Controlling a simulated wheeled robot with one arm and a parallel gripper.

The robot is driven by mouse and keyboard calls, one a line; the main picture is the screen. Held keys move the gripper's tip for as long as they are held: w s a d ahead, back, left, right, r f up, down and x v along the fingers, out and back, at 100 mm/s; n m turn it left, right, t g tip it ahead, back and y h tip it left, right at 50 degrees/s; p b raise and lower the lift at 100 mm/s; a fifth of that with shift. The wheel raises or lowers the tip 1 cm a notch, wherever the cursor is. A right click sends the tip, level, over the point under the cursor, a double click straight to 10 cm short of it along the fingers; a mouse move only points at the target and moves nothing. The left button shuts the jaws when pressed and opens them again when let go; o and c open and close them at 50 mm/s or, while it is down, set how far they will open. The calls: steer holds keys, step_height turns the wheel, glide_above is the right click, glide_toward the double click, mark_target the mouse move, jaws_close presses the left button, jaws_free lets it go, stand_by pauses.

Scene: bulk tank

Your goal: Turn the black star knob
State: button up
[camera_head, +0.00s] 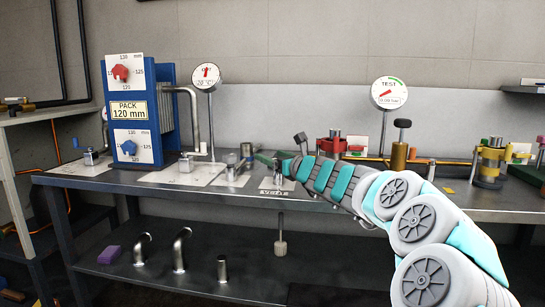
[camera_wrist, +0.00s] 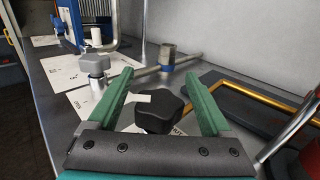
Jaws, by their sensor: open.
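The black star knob (camera_wrist: 158,112) shows in the wrist view, low in the middle, with a small white tab at its upper left. My gripper (camera_wrist: 158,75) is open, with one green finger on each side of the knob. The knob lies between the fingers, nearer the palm than the tips. I cannot tell whether either finger touches it. In the head view my gripper (camera_head: 281,160) is over the middle of the bench, and I cannot make out the knob there.
A grey knob on a metal valve (camera_wrist: 94,64) stands left of my gripper. A pipe fitting (camera_wrist: 167,57) lies beyond it. An orange pipe (camera_wrist: 262,95) runs on the right. The blue plate pack (camera_head: 166,105) stands at the bench's left, and a TEST gauge (camera_head: 389,93) rises behind my arm.

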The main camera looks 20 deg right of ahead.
jaws_close()
stand_by(0.8)
